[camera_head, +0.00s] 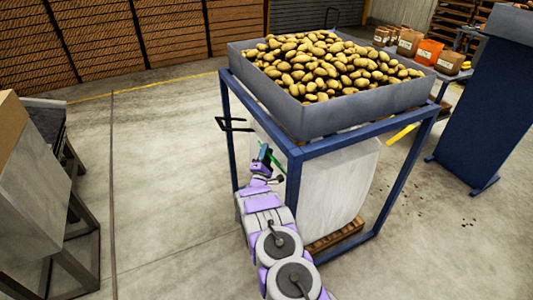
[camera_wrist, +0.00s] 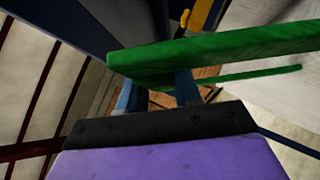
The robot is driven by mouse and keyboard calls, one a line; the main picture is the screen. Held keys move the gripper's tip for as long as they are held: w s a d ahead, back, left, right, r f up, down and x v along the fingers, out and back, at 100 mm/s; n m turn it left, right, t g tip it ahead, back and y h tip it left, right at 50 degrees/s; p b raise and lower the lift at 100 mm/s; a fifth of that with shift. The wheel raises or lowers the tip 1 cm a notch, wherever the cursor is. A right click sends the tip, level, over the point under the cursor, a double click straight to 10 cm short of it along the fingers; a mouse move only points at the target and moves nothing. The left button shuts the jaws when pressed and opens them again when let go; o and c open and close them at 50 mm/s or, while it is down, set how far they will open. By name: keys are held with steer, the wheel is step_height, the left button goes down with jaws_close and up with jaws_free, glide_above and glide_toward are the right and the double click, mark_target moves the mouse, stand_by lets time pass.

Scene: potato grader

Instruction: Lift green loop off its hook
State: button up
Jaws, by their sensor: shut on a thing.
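The green loop (camera_head: 272,160) is at the near left corner of the blue stand, at the end of my arm. In the wrist view the green loop (camera_wrist: 225,50) crosses in front of the camera as a wide band, with a thinner strand below it. My gripper (camera_head: 264,155) is shut on the green loop; its fingers (camera_wrist: 158,88) show partly behind the band. A black hook-like bracket (camera_head: 235,125) sticks out left from the stand. I cannot tell whether the loop still rests on a hook.
A blue stand (camera_head: 292,190) carries a grey bin (camera_head: 318,122) heaped with potatoes (camera_head: 325,68). A white bag (camera_head: 325,190) hangs inside the stand above a wooden pallet (camera_head: 335,238). A dark blue panel (camera_head: 490,100) stands right.

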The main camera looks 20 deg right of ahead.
jaws_close()
steer(key=shift+f, duration=0.1)
steer(key=shift+a, duration=0.1)
